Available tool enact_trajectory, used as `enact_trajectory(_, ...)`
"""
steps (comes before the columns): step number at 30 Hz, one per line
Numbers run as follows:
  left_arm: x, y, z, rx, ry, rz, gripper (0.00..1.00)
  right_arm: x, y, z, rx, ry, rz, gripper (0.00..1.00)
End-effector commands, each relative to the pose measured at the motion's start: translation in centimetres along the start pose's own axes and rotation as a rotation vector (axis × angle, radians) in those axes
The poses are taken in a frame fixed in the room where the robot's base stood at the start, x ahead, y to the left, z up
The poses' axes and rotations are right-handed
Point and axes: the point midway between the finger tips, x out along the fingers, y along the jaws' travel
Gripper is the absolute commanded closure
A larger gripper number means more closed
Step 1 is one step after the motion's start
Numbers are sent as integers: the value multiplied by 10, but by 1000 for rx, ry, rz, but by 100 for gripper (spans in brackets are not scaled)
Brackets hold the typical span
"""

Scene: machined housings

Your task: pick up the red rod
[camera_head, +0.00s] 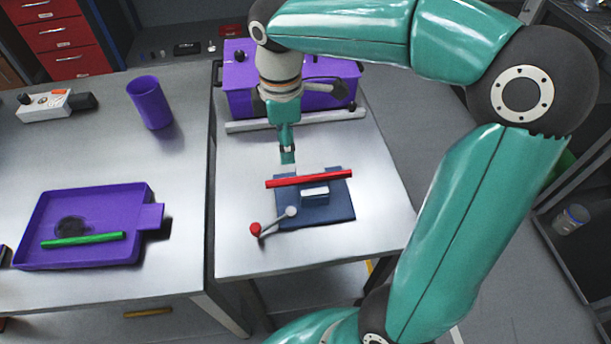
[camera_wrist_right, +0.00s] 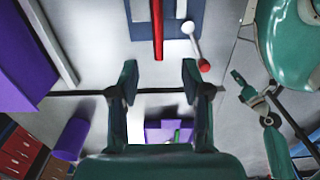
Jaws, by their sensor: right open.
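The red rod (camera_head: 310,179) lies across the blue fixture plate (camera_head: 325,212) on the right-hand table, with its left end reaching past the plate. My right gripper (camera_head: 288,155) points down just behind the rod's left part. In the right wrist view, its two fingers (camera_wrist_right: 160,82) are apart with nothing between them. The red rod (camera_wrist_right: 158,28) shows beyond the fingertips, its near end roughly in line with the gap. In the right wrist view, teal parts at the right, probably my left arm, show a small gripper-like end (camera_wrist_right: 246,92).
A lever with a red knob (camera_head: 255,229) stands by the plate's front left. A white block (camera_head: 315,193) sits on the plate. A purple case (camera_head: 240,95) is behind. On the left table are a purple tray (camera_head: 140,195) with a green rod (camera_head: 82,240) and a purple cup (camera_head: 150,103).

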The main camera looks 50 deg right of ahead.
Motion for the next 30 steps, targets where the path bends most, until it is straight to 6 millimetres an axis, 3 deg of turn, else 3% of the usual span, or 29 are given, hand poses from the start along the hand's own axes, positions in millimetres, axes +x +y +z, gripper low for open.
enact_trajectory(3,3,-1,0,0,1,0,60,27,0,0,-1,-3,-3,52)
enact_trajectory(7,4,-1,0,0,1,0,60,48,0,-1,-3,-2,-2,52)
enact_trajectory(16,3,-1,0,0,1,0,60,67,1,-2,-3,-1,-1,52)
enact_trajectory(24,1,0,0,0,1,0,60,104,5,-4,-4,-1,-2,52)
enact_trajectory(30,1,0,0,0,1,0,60,112,5,-4,-5,0,1,52)
